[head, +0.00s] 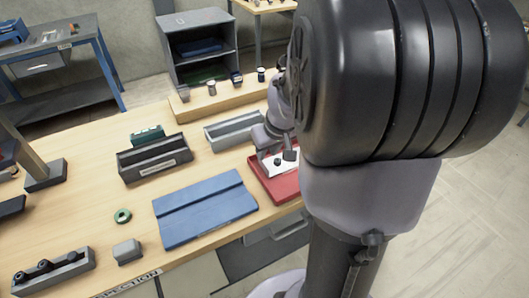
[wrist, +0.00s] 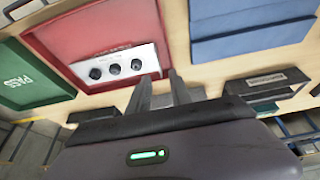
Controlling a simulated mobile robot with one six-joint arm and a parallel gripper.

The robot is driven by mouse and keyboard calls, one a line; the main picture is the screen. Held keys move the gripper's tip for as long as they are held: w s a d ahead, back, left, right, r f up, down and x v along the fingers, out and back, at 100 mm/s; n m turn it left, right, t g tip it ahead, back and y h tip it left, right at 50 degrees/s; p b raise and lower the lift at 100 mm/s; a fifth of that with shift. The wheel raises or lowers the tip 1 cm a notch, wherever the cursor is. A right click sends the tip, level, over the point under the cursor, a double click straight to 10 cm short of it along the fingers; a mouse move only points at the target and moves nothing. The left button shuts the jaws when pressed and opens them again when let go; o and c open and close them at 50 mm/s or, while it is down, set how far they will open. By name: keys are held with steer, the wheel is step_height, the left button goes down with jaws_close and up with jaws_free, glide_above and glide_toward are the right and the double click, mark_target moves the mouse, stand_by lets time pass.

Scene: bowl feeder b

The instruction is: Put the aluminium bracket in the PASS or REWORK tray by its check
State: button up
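The aluminium bracket (wrist: 115,65) is a pale plate with three dark round holes, seen in the wrist view. It lies in the red tray (wrist: 45,35), near the side by my gripper. The head view also shows the bracket (head: 285,167) in the red tray (head: 284,190), partly covered by my gripper (head: 278,156). In the wrist view my gripper (wrist: 161,78) has its two fingers apart, with the tips at the bracket's right end. I cannot tell whether they touch it. The green PASS tray (wrist: 20,75) is beside the red tray. No REWORK lettering shows.
A blue mat (head: 205,208) lies left of the red tray in the head view. A dark bin (head: 153,160) and a grey bin (head: 235,131) stand behind it. A green ring (head: 122,216), a grey block (head: 127,252) and a holder with dark parts (head: 52,272) are at the left.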

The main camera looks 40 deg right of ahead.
steer(key=s+a+r+y+p, duration=0.1)
steer(key=s+a+r, duration=0.2)
steer(key=a+r, duration=0.8)
steer(key=s+a+y, duration=0.1)
steer(key=s+a, duration=0.4)
steer(key=a, duration=0.3)
steer(key=s+a+r+m+t+y, duration=0.1)
steer(key=s+a, duration=0.3)
steer(key=a, duration=0.4)
steer(key=shift+s, duration=0.35)
steer(key=shift+r, duration=0.1)
